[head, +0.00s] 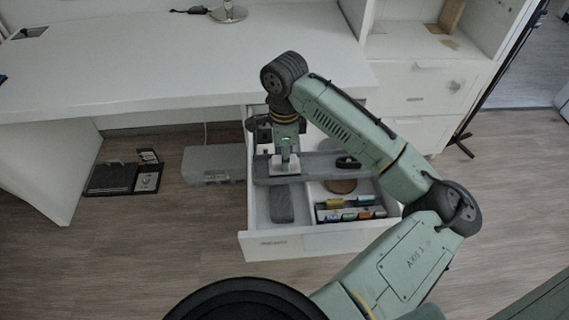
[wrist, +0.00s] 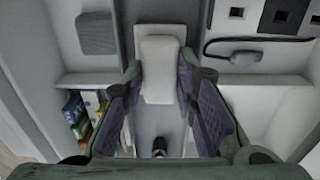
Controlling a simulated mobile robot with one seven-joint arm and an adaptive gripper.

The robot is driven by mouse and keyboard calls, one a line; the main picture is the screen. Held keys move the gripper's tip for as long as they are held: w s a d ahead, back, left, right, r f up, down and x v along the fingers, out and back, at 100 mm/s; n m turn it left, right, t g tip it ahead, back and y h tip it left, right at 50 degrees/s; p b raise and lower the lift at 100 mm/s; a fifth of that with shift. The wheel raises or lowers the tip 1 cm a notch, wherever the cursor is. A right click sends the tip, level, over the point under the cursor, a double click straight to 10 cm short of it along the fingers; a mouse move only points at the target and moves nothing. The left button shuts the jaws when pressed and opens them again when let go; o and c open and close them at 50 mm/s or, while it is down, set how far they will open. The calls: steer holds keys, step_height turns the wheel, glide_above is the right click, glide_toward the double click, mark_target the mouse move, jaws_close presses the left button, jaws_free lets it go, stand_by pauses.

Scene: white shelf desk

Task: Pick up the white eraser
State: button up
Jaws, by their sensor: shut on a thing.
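The white eraser (wrist: 160,62) is a pale block between my two fingers in the wrist view, its far end reaching past the fingertips. My gripper (wrist: 160,82) is shut on it, with the dark pads along its sides. In the head view my gripper (head: 286,157) points down over the open drawer, and the eraser (head: 285,168) shows as a small white block at its tips, over the grey tray. I cannot tell whether the eraser is touching the tray.
The open drawer (head: 277,243) holds a grey tray (head: 320,164), a dark grey block (head: 283,204) and several small colored boxes (head: 350,212). A black object (head: 347,162) lies on the tray's right. The white desk (head: 160,65) stands behind, with a grey box (head: 212,164) on the floor.

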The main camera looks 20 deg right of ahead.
jaws_close()
step_height(320, 180, up, 10)
steer(key=shift+o, duration=1.6)
jaws_free()
steer(key=c, duration=0.5)
